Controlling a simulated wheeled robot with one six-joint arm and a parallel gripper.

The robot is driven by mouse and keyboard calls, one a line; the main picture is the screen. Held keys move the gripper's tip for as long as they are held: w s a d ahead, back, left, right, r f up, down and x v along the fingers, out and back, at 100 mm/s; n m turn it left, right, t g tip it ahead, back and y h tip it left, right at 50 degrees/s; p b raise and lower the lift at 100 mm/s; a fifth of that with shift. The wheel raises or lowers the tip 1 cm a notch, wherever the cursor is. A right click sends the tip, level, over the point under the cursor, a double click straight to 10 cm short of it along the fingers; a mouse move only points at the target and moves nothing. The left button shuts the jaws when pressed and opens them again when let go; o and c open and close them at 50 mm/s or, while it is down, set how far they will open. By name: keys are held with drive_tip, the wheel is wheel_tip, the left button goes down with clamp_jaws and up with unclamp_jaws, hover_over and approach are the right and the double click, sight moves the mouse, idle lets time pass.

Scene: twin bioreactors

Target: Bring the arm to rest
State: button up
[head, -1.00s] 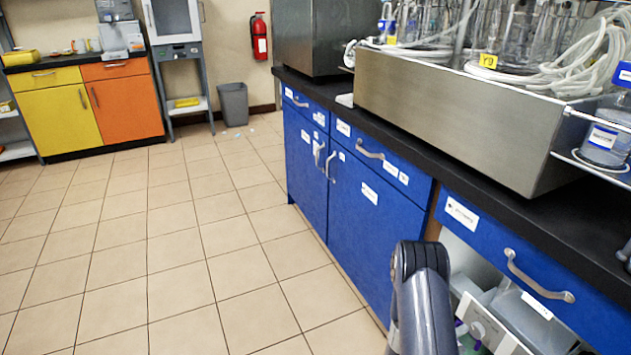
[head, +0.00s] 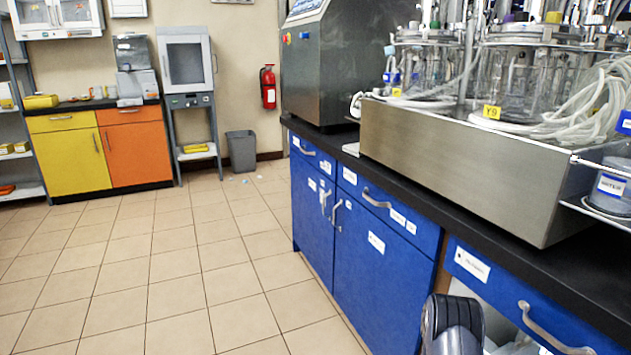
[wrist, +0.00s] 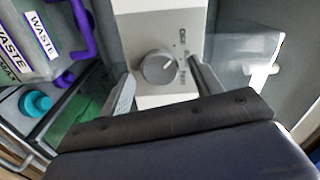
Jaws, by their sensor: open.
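My gripper (wrist: 162,80) shows in the wrist view with its two fingers apart and nothing held between them. Beyond the fingers is a pale device with a round grey knob (wrist: 158,67). I cannot tell whether a finger touches the device. In the head view only a dark link of my arm shows at the bottom edge, in front of the blue cabinet (head: 385,255); the gripper itself is out of that view.
A container with a WASTE label (wrist: 38,38) and purple fittings is at the left of the wrist view, with a teal cap (wrist: 35,103) below it. The black bench top (head: 440,195) carries a steel bioreactor base (head: 450,160).

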drive_tip(key=p+v, duration=0.2)
drive_tip(key=v, duration=0.8)
drive_tip(key=w+d+m+b, duration=0.2)
drive_tip(key=d+m, duration=0.7)
drive_tip(key=m, duration=0.9)
drive_tip(key=shift+w+d+b, duration=0.15)
drive_tip(key=shift+w+b, duration=0.2)
drive_tip(key=shift+w, duration=0.65)
drive_tip(key=shift+s+f, duration=0.1)
